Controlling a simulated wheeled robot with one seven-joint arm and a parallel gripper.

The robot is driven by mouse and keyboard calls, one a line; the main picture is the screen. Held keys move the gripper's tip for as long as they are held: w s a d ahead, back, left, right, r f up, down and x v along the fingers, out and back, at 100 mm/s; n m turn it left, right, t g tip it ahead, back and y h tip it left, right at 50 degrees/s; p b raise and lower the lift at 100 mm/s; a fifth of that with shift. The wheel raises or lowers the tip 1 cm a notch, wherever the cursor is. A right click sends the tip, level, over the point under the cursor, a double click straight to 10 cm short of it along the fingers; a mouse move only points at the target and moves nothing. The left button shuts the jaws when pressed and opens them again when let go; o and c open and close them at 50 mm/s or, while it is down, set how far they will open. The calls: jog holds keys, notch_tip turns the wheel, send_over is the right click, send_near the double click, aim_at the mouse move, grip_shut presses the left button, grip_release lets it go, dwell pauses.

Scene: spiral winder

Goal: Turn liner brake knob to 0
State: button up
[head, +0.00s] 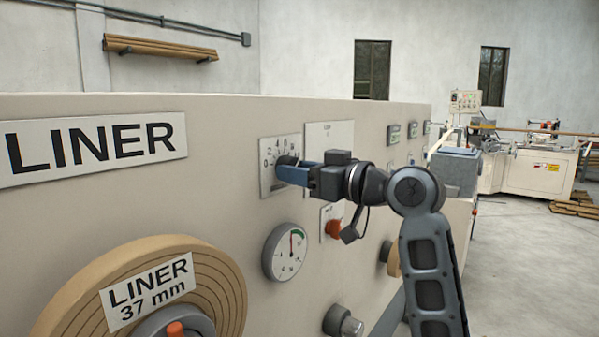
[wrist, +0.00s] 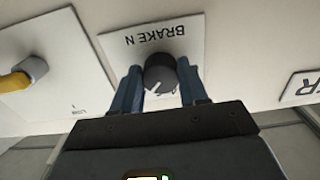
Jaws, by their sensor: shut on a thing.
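The liner brake knob (wrist: 160,75) is a dark round knob with a white pointer line. It sits on a white plate (wrist: 111,44) marked "BRAKE N", upside down in the wrist view. There the pointer line slants toward the lower left. My gripper (wrist: 158,80) is shut on the knob, with one blue finger on each side. In the head view the knob (head: 286,161) shows at the tips of my gripper (head: 291,170). The plate (head: 265,186) has a scale with a 0 at the left. My fingers hide part of the scale.
A "LINER" sign (head: 96,145) and a large tan liner roll (head: 70,285) are on the panel to the left. A round gauge (head: 284,252) is below the knob. A taller white plate (head: 330,139) adjoins on the right.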

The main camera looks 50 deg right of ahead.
jog(key=shift+f+n+b, duration=0.1)
jog(key=shift+n+b, duration=0.3)
jog(key=shift+b, duration=0.15)
jog(key=shift+d+r+n+b, duration=0.1)
jog(key=shift+r+n+b, duration=0.1)
jog(key=shift+n+b, duration=5.25)
jog(key=shift+d+r+n+b, duration=0.1)
jog(key=shift+r+n+b, duration=0.05)
jog(key=shift+n+b, duration=5.3)
jog(key=shift+n+p, duration=0.55)
jog(key=shift+n, duration=0.25)
jog(key=o, duration=1.1)
jog(key=shift+r, duration=0.1)
jog(key=shift+c, duration=0.2)
